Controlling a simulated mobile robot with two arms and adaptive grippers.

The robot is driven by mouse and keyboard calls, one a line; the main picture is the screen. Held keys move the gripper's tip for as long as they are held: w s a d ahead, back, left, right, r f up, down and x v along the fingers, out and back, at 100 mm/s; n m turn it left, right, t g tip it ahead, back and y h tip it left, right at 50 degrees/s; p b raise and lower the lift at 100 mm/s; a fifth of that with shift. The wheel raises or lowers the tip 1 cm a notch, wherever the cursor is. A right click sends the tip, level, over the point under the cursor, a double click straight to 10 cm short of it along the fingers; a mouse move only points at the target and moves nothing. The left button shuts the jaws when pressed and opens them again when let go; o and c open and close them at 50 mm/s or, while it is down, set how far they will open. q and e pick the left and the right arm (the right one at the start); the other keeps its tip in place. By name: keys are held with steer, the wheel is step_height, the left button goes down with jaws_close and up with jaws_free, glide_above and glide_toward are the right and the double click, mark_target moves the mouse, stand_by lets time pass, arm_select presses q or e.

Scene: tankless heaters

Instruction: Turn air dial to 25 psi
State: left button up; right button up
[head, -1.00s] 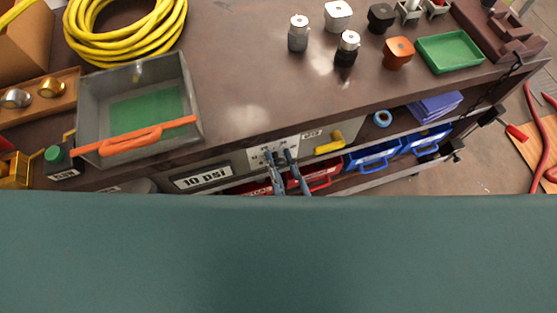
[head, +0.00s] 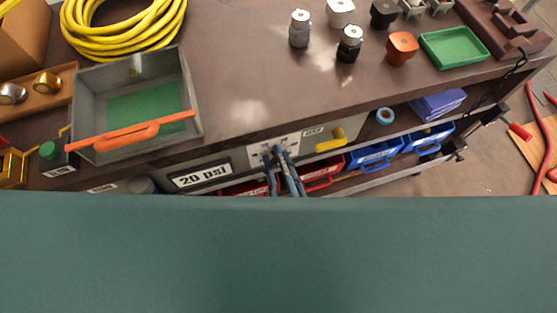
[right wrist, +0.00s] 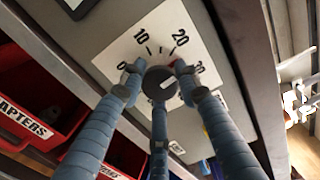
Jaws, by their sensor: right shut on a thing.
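The air dial is a round dark grey knob (right wrist: 160,84) with a white mark, on a white plate (right wrist: 118,52) numbered 0, 10, 20 and 30. The right wrist view shows it closely. My right gripper (right wrist: 160,72) has its blue-grey fingers around the knob and is shut on it. In the head view, the right gripper (head: 274,154) is at the dial plate (head: 259,152) on the bench front, and its fingers hide the knob. The display (head: 202,175) left of the dial reads 20 psi. My left gripper is not in view.
A yellow lever (head: 331,141) sits just right of the dial. Red bins (head: 322,172) and blue bins (head: 374,155) stand below. The bench top (head: 235,60) holds a grey tray (head: 88,106), a yellow hose (head: 120,37) and several knobs. A dark green surface (head: 280,250) fills the foreground.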

steer(key=shift+w+d+r+m, duration=0.2)
steer(key=shift+w+d+m, duration=0.05)
steer(key=shift+m, duration=0.35)
steer(key=o, duration=1.1)
steer(key=shift+c, duration=0.2)
steer(key=shift+o, duration=0.3)
steer(key=shift+d+f, duration=0.1)
steer(key=shift+f, duration=0.05)
steer(key=shift+s, duration=0.1)
steer(key=shift+s, duration=0.1)
steer(key=v, duration=1.1)
steer(key=shift+s, duration=0.35)
steer(key=shift+d, duration=0.1)
